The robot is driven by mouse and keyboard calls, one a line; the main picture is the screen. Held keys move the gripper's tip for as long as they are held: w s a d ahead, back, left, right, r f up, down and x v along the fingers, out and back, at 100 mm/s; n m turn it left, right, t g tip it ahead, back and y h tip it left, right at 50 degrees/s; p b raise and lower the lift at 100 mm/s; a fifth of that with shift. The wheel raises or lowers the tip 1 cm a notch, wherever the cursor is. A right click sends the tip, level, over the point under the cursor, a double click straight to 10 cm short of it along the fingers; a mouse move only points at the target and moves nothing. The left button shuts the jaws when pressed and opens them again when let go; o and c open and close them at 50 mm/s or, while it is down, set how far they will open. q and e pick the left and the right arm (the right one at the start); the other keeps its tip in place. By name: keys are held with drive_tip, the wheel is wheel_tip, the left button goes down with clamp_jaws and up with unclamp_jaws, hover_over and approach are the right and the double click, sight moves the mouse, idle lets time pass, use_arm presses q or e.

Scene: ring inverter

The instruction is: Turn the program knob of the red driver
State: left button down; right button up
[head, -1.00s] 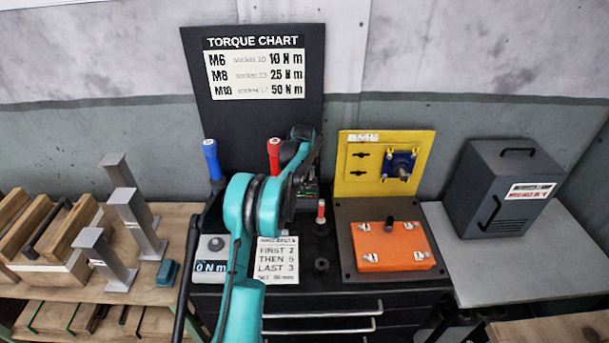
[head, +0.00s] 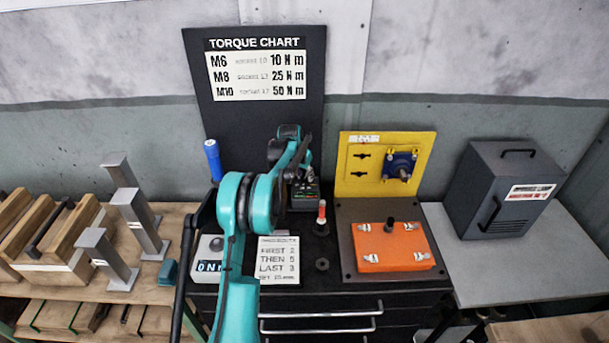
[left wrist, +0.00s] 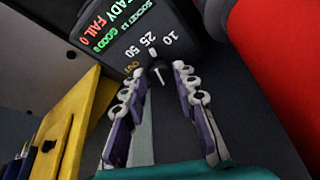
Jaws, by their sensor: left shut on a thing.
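The red driver's control box (head: 306,196) stands on the black bench below the torque chart, partly behind my left arm. In the left wrist view the box face (left wrist: 125,28) shows READY, FAIL 0, GOOD 0 and a dial marked 10, 25, 50 and OUT. The small dark program knob (left wrist: 159,72) has a white line; which mark it points to is unclear. My left gripper (left wrist: 156,80) is shut on the knob, one finger on each side; it also shows in the head view (head: 299,176). My right gripper is out of view.
A blue-handled driver (head: 212,158) stands left of my arm. The torque chart board (head: 262,130) rises behind. A grey cabinet (head: 510,190) stands far right.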

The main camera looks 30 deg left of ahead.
use_arm(q)
drive_tip(key=c, duration=1.2)
unclamp_jaws()
drive_tip(key=v, duration=1.2)
